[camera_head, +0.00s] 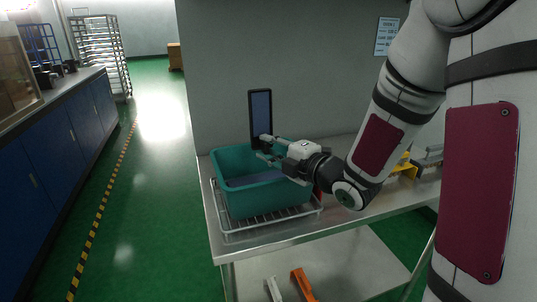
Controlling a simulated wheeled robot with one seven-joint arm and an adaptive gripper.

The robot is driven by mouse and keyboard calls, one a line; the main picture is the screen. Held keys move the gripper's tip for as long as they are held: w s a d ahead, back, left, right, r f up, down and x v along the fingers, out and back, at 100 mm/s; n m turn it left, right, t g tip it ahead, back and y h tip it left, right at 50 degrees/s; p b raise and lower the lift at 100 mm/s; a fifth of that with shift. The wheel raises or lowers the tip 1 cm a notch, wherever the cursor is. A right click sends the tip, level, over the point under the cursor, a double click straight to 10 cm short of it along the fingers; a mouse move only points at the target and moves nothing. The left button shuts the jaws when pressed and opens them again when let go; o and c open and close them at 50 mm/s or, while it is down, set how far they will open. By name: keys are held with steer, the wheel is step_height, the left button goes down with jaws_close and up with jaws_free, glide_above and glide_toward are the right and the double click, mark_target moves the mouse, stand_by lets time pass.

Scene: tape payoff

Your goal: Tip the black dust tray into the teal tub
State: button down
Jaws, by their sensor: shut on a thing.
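The black dust tray (261,112) stands upright, tilted on edge, above the back of the teal tub, with its blue-grey inner face toward the camera. My gripper (262,146) is shut on the lower part of the tray, over the tub's right half. The teal tub (258,202) sits on a wire rack at the left end of the steel table. A grey-blue surface shows inside the tub; I cannot tell whether it is its floor or contents. The exact finger contact is small and partly hidden.
The wire rack (272,220) lies under the tub on the steel table (285,238). A yellow object (405,167) stands to the right behind my arm. An orange tool (303,284) lies on the lower shelf. A grey wall panel (300,70) rises behind the table.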

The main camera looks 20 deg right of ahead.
steer(key=shift+w+f+t+b, duration=0.3)
steer(key=shift+f+t+b, duration=0.2)
steer(key=shift+b, duration=1.35)
steer(key=shift+s+n+b, duration=0.1)
steer(key=shift+n+b, duration=0.2)
steer(key=shift+b, duration=0.1)
stand_by(0.5)
